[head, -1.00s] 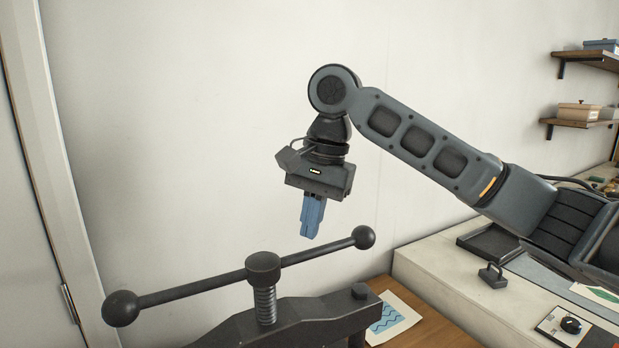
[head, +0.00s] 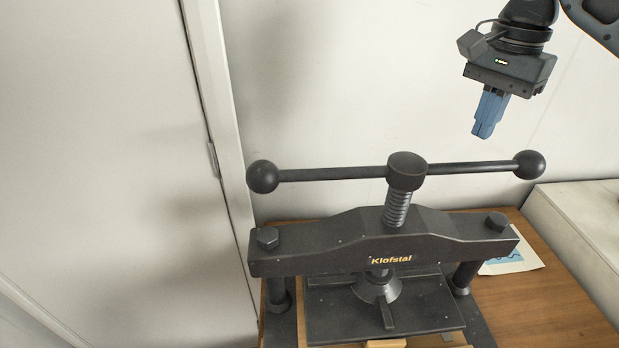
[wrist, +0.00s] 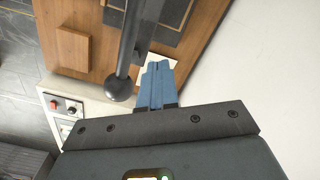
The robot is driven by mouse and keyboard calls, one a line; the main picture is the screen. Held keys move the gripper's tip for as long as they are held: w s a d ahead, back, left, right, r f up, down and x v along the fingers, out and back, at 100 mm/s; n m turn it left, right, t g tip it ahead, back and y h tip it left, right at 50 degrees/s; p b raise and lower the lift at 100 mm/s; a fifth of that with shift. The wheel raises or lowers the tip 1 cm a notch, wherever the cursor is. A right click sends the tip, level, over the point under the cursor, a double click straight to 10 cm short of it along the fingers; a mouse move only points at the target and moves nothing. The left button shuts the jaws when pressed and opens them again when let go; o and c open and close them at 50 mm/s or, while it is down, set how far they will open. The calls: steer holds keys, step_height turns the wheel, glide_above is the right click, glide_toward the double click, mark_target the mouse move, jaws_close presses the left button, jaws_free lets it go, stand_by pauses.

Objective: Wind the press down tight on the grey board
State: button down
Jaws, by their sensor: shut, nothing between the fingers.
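The black press (head: 345,250) stands on a wooden table in the head view. Its long handle bar (head: 330,174) has a ball at each end and runs across the top of the threaded screw (head: 397,210). Under the crossbeam the platen (head: 420,305) lies low; I cannot make out a grey board beneath it. My gripper (head: 482,132) is shut and empty, pointing down above and left of the bar's right ball (head: 529,164). In the wrist view the blue fingers (wrist: 157,68) are beside the bar's ball (wrist: 119,89), with no contact to be made out.
A printed sheet (head: 512,256) lies on the wooden table (head: 535,290) right of the press. A pale counter (head: 580,225) stands at the right. A door and its frame (head: 215,130) are at the left. A wooden block (wrist: 73,48) shows in the wrist view.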

mark_target(307, 180)
step_height(307, 180, down, 6)
steer(key=s+b, duration=0.1)
steer(key=s, duration=0.8)
steer(key=s+a+b, duration=0.3)
steer(key=s+a, duration=0.7)
steer(key=a, duration=0.2)
steer(key=w+a+f+p, duration=0.1)
steer(key=w+a+p, duration=0.3)
steer(key=a, duration=0.7)
steer(key=w+a, duration=0.4)
steer(key=w, duration=0.7)
steer(key=shift+a+f, duration=0.15)
steer(key=shift+s, duration=0.15)
